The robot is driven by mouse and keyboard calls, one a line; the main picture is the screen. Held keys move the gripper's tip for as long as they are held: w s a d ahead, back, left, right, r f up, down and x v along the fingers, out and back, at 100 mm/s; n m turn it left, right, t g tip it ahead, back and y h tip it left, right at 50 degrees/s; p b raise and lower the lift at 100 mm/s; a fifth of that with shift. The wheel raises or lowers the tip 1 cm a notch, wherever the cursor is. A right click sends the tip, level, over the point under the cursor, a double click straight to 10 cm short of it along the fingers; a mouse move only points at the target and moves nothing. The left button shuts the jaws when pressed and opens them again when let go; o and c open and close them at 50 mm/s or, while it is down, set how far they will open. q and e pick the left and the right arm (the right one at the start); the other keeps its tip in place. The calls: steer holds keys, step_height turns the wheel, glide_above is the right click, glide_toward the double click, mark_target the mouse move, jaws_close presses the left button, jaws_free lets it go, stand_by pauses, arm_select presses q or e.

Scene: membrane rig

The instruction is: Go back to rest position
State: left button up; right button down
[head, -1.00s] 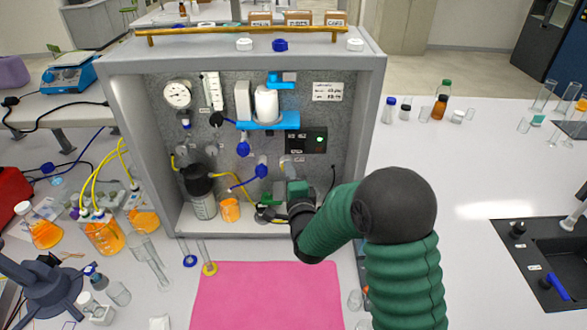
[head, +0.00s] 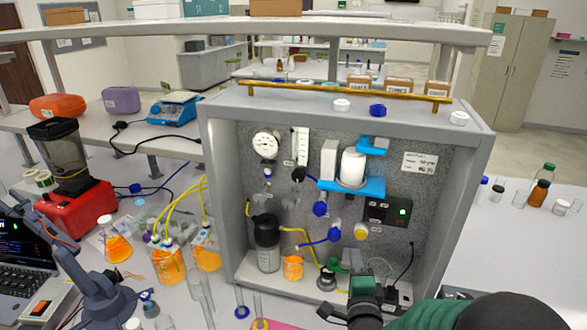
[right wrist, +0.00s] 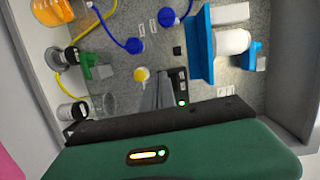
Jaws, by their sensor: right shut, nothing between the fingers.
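My right arm, green and black, comes in at the lower right of the head view. Its gripper (head: 362,290) is at the front of the grey cabinet (head: 222,190), low and right of its middle, partly hidden by its own housing. In the right wrist view the gripper's dark fingers (right wrist: 168,88) are together and empty, pointing toward the cabinet's back panel. A small green-topped valve (right wrist: 92,66) stands to the left of the fingers, apart from them. My left gripper is not in view.
A blue shelf (head: 350,187) with a white cylinder, a gauge (head: 265,145) and a black-capped bottle (head: 267,243) are inside the cabinet. Orange-filled flasks (head: 168,265) with yellow tubes stand left. A dark blue desktop arm (head: 100,290) is front left. Bottles (head: 540,188) stand right.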

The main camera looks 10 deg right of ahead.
steer(key=s+a+f+n+g+y+b, duration=0.1)
steer(key=s+a+f+n+g+y, duration=0.15)
steer(key=f+n, duration=0.25)
steer(key=s+a+f+n+g+y, duration=0.1)
steer(key=s+f+n+g, duration=0.3)
steer(key=f+n, duration=0.15)
steer(key=s+f+n+g, duration=0.3)
steer(key=s+n+g, duration=0.1)
steer(key=s, duration=0.4)
steer(key=s+f+n+g, duration=0.3)
steer(key=s+n+g, duration=0.1)
steer(key=s, duration=0.4)
steer(key=shift+a+f+n+b, duration=0.2)
steer(key=shift+f+n+b, duration=0.15)
steer(key=shift+n, duration=0.5)
steer(key=shift+d+y, duration=0.1)
steer(key=shift+y, duration=0.15)
